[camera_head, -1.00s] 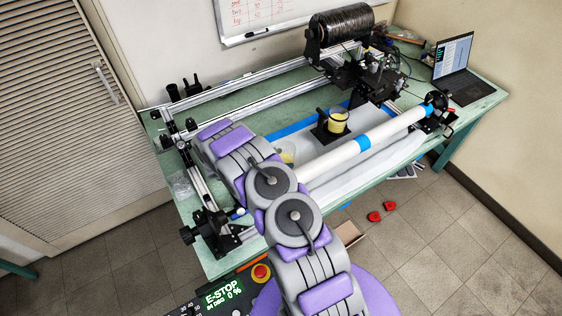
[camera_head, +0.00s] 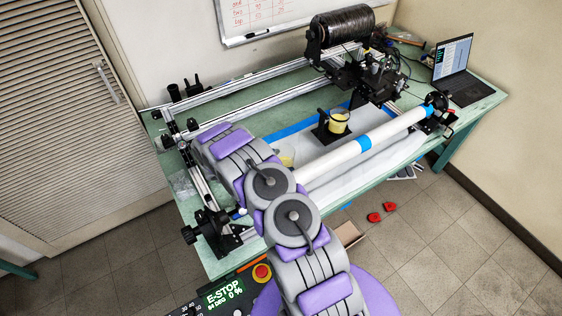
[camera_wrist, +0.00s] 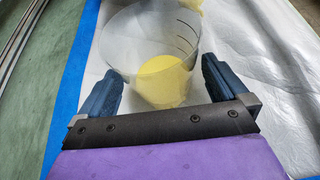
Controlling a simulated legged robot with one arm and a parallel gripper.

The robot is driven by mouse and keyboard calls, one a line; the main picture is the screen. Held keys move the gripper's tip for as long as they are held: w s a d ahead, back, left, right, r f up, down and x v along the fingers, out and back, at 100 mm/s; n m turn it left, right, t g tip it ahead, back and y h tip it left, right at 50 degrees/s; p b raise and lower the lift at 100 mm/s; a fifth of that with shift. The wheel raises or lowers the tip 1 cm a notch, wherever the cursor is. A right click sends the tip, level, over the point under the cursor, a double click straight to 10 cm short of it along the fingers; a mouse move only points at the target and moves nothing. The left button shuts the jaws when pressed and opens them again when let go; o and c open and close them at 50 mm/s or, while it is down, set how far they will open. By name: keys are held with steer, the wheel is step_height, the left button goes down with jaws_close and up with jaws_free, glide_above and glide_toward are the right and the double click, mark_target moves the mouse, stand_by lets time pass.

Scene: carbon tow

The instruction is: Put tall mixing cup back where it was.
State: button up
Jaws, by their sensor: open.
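The tall mixing cup (camera_wrist: 150,42) is clear, with dark marks on its wall and yellow liquid in the bottom. In the wrist view it stands on white sheeting. My gripper (camera_wrist: 160,70) is open, with one blue finger on each side of the cup's near part. I cannot tell whether either finger touches it. In the head view my arm hides the gripper and most of the cup; a small yellow part (camera_head: 287,160) shows beside the arm.
A second cup with yellow contents (camera_head: 338,122) stands in a black holder (camera_head: 322,134). A long white tube (camera_head: 342,155) runs along the table's front. Blue tape (camera_wrist: 70,95) edges the sheeting. A laptop (camera_head: 455,65) sits at the right.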

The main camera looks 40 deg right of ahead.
steer(key=p+v, duration=0.1)
steer(key=v, duration=1)
steer(key=s+a+r+m+g+y, duration=0.15)
steer(key=s+r+m, duration=0.35)
steer(key=s+r, duration=0.5)
steer(key=s+r+m+g+y, duration=0.25)
steer(key=s+r+m, duration=0.35)
steer(key=r, duration=0.8)
steer(key=s+a+r+m+t+y, duration=0.1)
steer(key=s+a+r+m+y, duration=0.2)
steer(key=s+a, duration=0.4)
steer(key=s+a+r+m+t+y, duration=0.1)
steer(key=s+a+r+m+y, duration=0.2)
steer(key=s+a, duration=0.5)
steer(key=s+r+y, duration=0.1)
steer(key=s+y, duration=0.1)
steer(key=s, duration=0.5)
steer(key=shift+s+r+t+y, duration=0.35)
steer(key=shift+s+t+y, duration=0.05)
